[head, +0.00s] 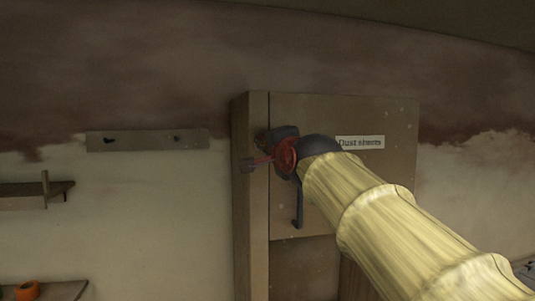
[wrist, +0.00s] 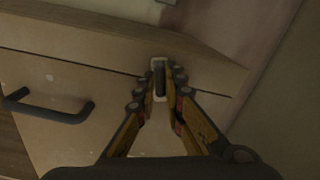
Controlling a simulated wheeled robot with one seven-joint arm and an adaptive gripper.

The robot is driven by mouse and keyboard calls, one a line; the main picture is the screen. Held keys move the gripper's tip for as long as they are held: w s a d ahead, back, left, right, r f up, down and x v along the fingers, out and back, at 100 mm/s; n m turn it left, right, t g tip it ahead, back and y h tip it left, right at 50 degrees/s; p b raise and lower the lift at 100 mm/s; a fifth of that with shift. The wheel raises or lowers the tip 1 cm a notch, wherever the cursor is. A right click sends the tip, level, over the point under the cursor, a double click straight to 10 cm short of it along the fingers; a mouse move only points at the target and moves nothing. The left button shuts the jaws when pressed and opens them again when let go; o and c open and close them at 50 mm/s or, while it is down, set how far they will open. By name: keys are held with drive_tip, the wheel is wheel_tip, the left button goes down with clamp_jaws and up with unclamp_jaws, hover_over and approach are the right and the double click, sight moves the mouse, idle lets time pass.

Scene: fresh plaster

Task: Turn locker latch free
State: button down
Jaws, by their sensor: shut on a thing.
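The locker (head: 345,205) is a brown wooden cabinet on the wall, with a door labelled "Dust sheets". In the wrist view, its latch (wrist: 158,68) is a short dark bar on a pale plate near the door's edge. My gripper (wrist: 160,90) has its two fingers closed on the latch, one on each side. In the head view my gripper (head: 268,158) is at the door's upper left edge, and my wrist and gripper hide the latch. A dark bar handle (head: 298,207) is below it on the door; it also shows at left in the wrist view (wrist: 48,111).
A wall rail (head: 147,141) with dark keyhole slots hangs left of the locker. Two small shelves (head: 25,195) are at far left, the lower one holding an orange roll (head: 27,291). My arm crosses the door's lower right.

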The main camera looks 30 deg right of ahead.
drive_tip(key=shift+w+a+r+n+b, duration=0.15)
drive_tip(key=shift+n+b, duration=1.05)
drive_tip(key=shift+n, duration=1.25)
drive_tip(key=shift+a+r+n+b, duration=0.1)
drive_tip(key=shift+a+n+b, duration=0.1)
drive_tip(key=shift+n+b, duration=1.65)
drive_tip(key=shift+w+a+r+n+b, duration=0.15)
drive_tip(key=shift+n+b, duration=0.45)
drive_tip(key=shift+n, duration=2.4)
drive_tip(key=shift+s, duration=0.1)
drive_tip(key=c, duration=2)
unclamp_jaws()
drive_tip(key=shift+a, duration=0.1)
drive_tip(key=shift+o, duration=0.6)
drive_tip(key=v, duration=1.2)
